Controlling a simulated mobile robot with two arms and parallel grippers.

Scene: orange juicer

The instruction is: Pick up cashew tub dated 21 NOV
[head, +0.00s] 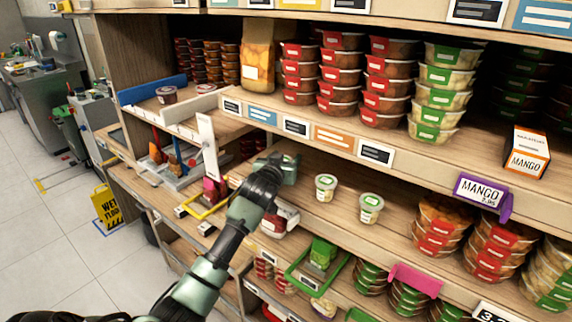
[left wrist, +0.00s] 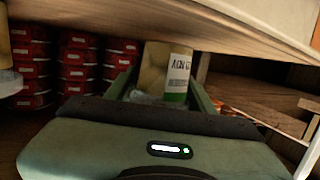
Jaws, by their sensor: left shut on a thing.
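My left gripper (head: 288,168) reaches into the middle shelf (head: 345,180) in the head view. In the left wrist view its fingers (left wrist: 165,95) are shut on a tan item (left wrist: 155,62) with a white and green label (left wrist: 179,78). Its lettering is partly visible, and I cannot read a date. The head view hides this item behind the gripper. Two small tubs with white and green labels stand on the shelf to the right of the gripper: a nearer-left tub (head: 326,187) and a right tub (head: 371,208). Their dates are too small to read. My right gripper is not in view.
The upper shelf board hangs close above the gripper, with price labels (head: 296,127) on its edge. Stacked red-labelled tubs (left wrist: 80,60) stand left in the wrist view. A purple-held MANGO sign (head: 481,195) is on the right. Green and yellow frames (head: 318,262) sit lower down.

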